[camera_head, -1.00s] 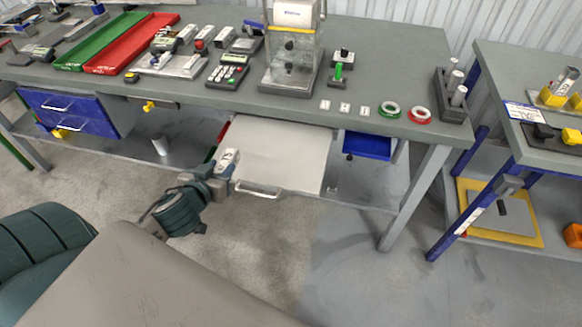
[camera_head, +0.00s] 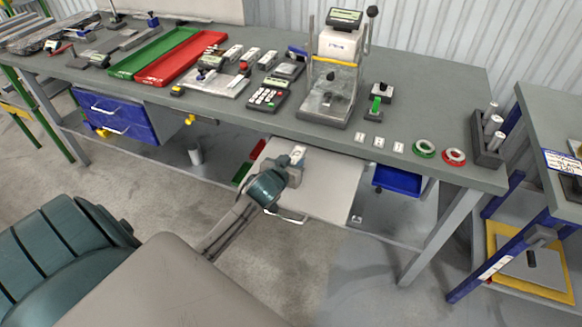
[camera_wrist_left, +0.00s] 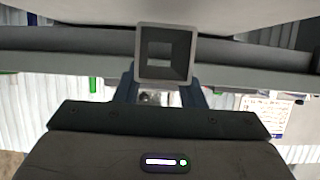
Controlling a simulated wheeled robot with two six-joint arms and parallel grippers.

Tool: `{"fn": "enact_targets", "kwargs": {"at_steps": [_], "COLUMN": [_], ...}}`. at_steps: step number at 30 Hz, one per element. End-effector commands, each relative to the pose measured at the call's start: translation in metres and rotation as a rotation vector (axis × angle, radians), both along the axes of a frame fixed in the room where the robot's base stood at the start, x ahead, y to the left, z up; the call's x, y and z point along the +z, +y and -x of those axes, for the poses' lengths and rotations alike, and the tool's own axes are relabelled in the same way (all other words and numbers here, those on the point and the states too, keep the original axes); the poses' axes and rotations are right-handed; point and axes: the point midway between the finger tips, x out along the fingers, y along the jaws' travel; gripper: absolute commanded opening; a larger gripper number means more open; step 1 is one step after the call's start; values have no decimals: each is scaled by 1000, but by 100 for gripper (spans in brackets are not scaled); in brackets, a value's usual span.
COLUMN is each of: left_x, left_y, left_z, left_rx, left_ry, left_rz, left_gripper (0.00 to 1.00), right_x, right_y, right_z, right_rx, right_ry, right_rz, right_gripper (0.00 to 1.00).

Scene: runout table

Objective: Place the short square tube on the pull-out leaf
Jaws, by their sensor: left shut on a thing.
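The pull-out leaf (camera_head: 325,185) is a light grey board drawn out from under the bench top, with a metal handle at its front edge. My left gripper (camera_head: 296,159) is over the left part of the leaf. It is shut on the short square tube (camera_head: 298,153), which shows small and pale at the fingertips in the head view. In the left wrist view the tube (camera_wrist_left: 166,54) shows its grey square open end between the fingers. Whether the tube touches the leaf cannot be told. My right gripper is not in view.
The bench top (camera_head: 430,118) overhangs the leaf's back. A blue bin (camera_head: 397,180) is right of the leaf, and green and red bins sit under its left side. A clear-sided test stand (camera_head: 330,95) stands above. The leaf's right part is bare.

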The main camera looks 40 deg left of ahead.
Motion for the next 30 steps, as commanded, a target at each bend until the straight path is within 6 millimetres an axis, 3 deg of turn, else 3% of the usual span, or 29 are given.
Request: {"fn": "enact_targets", "kwargs": {"at_steps": [6,17,18,21,30], "left_x": [-26,-31,-31,-31,-29], "left_y": [0,0,0,0,0], "left_z": [1,1,1,1,1], "left_rx": [0,0,0,0,0], "left_ry": [1,1,2,2,1], "left_rz": [3,0,0,0,0], "left_gripper": [10,10,40,58,58], "right_x": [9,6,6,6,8], "right_y": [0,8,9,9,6], "right_z": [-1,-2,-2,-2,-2], "right_rx": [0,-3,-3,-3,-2], "right_ry": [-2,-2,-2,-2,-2], "right_rz": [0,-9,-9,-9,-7], "right_gripper": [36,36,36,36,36]}}
